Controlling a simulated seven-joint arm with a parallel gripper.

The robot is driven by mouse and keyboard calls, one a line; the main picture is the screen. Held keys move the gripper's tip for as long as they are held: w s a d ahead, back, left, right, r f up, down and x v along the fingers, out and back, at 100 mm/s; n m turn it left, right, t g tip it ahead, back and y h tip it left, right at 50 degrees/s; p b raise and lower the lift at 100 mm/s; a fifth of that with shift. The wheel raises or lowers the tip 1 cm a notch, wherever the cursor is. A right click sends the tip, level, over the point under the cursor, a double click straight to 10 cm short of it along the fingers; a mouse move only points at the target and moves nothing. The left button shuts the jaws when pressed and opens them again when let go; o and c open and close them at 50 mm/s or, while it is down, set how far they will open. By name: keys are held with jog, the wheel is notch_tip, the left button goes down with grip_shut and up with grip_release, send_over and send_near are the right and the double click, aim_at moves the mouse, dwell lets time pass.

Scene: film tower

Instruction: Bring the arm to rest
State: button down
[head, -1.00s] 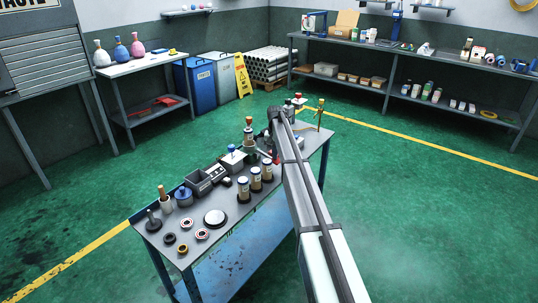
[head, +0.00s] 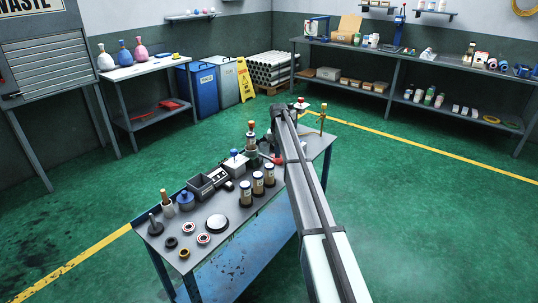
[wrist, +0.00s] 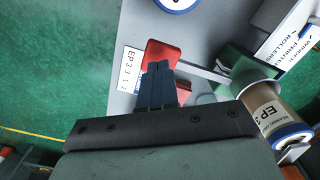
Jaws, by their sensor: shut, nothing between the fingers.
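My gripper (wrist: 158,68) shows in the wrist view with its dark fingers together and nothing between them. Its tips are over or against a red piece (wrist: 163,52) beside a white "EP3 1 2" label (wrist: 132,72); I cannot tell whether they touch. In the head view my arm's links hide most of the gripper, above the far half of the grey bench (head: 227,245). A tan cylinder marked "EP 3" (wrist: 265,112) stands right of the fingers in the wrist view.
In the head view three labelled cylinders (head: 257,184), a grey open box (head: 200,187), a blue-lidded pot (head: 185,200), a white-topped disc (head: 217,223) and several rings (head: 204,239) stand on the bench. A tall stacked piece (head: 251,145) is near my arm.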

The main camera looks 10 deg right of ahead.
jog(key=s+d+f, duration=0.1)
jog(key=d+f, duration=0.1)
jog(key=d, duration=0.6)
jog(key=s+f+n+g, duration=0.1)
jog(key=s+f+n, duration=0.1)
jog(key=s+f, duration=2.65)
jog(key=s+a+f+g, duration=0.1)
jog(key=s+a+f, duration=0.15)
jog(key=s, duration=0.45)
jog(key=s+a+f+g, duration=0.1)
jog(key=s+f, duration=0.3)
jog(key=s, duration=0.4)
jog(key=s+a+f+g, duration=0.1)
jog(key=s+a+f, duration=0.1)
jog(key=s+f, duration=0.35)
jog(key=s+a+g, duration=0.1)
jog(key=s+a, duration=0.1)
jog(key=s, duration=1.2)
jog(key=s+a+r+n+g, duration=0.1)
jog(key=s+a, duration=0.1)
jog(key=s, duration=1.3)
jog(key=shift+s+g, duration=0.2)
jog(key=shift+g, duration=0.2)
jog(key=shift+a, duration=0.1)
